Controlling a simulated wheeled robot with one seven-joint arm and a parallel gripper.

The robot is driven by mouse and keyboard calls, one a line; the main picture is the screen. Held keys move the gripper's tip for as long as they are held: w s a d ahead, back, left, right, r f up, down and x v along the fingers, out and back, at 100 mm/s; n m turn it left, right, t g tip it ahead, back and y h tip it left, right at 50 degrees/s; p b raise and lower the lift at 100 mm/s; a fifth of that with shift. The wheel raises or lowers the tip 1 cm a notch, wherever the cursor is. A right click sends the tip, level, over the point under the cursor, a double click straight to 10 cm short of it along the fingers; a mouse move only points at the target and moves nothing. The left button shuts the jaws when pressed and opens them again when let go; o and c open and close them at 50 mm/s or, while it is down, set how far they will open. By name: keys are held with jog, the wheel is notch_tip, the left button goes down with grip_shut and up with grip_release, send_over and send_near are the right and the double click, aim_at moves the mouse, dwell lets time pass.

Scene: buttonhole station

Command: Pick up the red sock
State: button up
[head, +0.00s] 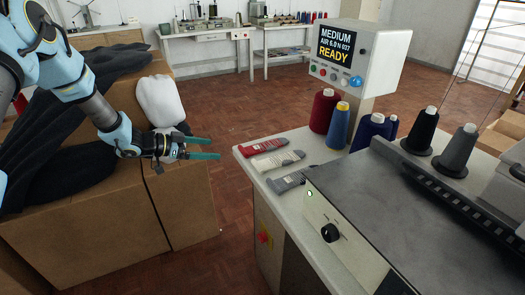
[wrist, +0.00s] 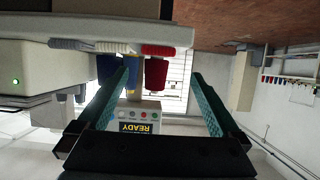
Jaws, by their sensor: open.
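The red sock (head: 262,147) lies flat near the left edge of the station's light top in the head view. It shows edge-on as a red strip in the upside-down wrist view (wrist: 158,50). A cream sock (head: 277,161) and a grey sock (head: 289,182) lie beside it, in a row toward the viewer. My gripper (head: 211,148) is open and empty, left of the red sock, apart from it, with its teal fingers pointing at the station. In the wrist view my gripper's fingers (wrist: 161,76) are spread wide, with nothing between them.
Red (head: 322,110) and blue (head: 337,125) thread cones stand behind the socks, by a control box (head: 362,58) reading "READY". A dark machine plate (head: 420,215) lies to the right. A cardboard box (head: 190,215) with dark cloth stands left. Open floor separates box and station.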

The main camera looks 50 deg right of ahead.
aim_at(241, 151)
jog(key=p+x, duration=0.3)
jog(key=x, duration=0.7)
jog(key=shift+s+d+p, duration=0.2)
jog(key=shift+p, duration=0.1)
jog(key=c, duration=1.1)
